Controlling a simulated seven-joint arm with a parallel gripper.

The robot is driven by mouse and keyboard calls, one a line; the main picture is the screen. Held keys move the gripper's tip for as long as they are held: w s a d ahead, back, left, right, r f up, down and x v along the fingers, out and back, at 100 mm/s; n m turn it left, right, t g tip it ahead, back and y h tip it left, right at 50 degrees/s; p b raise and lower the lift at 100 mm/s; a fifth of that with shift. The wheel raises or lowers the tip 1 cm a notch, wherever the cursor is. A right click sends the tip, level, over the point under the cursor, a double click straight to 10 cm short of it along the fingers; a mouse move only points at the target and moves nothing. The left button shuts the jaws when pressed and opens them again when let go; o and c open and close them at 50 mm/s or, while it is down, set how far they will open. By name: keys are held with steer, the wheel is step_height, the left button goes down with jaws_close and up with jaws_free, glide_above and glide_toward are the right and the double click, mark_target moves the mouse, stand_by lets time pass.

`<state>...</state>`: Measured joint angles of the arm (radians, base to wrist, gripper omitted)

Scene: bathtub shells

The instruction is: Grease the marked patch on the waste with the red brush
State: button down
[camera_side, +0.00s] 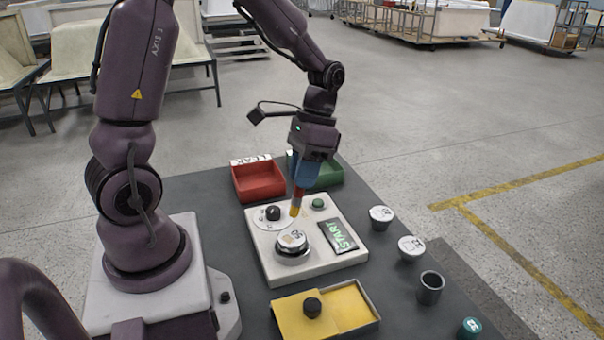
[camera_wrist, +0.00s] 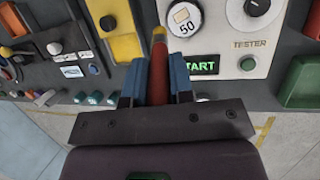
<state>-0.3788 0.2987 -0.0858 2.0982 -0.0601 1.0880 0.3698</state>
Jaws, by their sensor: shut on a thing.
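My gripper (camera_side: 303,176) has its blue fingers shut on the red brush (camera_side: 298,195), which points down with a yellow tip. The brush also shows in the wrist view (camera_wrist: 158,75), between the fingers. The waste (camera_side: 292,248) is a round metal piece with a white top marked 50, sitting on the pale tester (camera_side: 265,262). A tan square patch (camera_wrist: 181,15) is on the waste's top. In the side view the brush tip is above and behind the waste, apart from it. In the wrist view the tip is beside the waste, not over the patch.
The tester carries a black knob (camera_side: 273,213), a green button (camera_side: 318,203) and a START display (camera_side: 339,237). Red (camera_side: 258,181) and green (camera_side: 326,173) trays stand behind. A yellow tray (camera_side: 348,307) is in front. Several round pieces, including a dark cup (camera_side: 430,288), stand at right.

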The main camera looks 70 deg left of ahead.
steer(key=shift+r, duration=0.4)
steer(key=shift+f, duration=3.55)
steer(key=shift+s+a+f, duration=0.2)
steer(key=shift+a+f, duration=0.05)
steer(key=shift+a, duration=0.2)
steer(key=shift+s+a+f, duration=0.15)
steer(key=shift+a+f, duration=0.1)
steer(key=shift+a, duration=0.2)
steer(key=shift+w+d, duration=0.3)
steer(key=shift+d, duration=0.5)
steer(key=shift+d+r, duration=0.1)
steer(key=shift+r, duration=3.95)
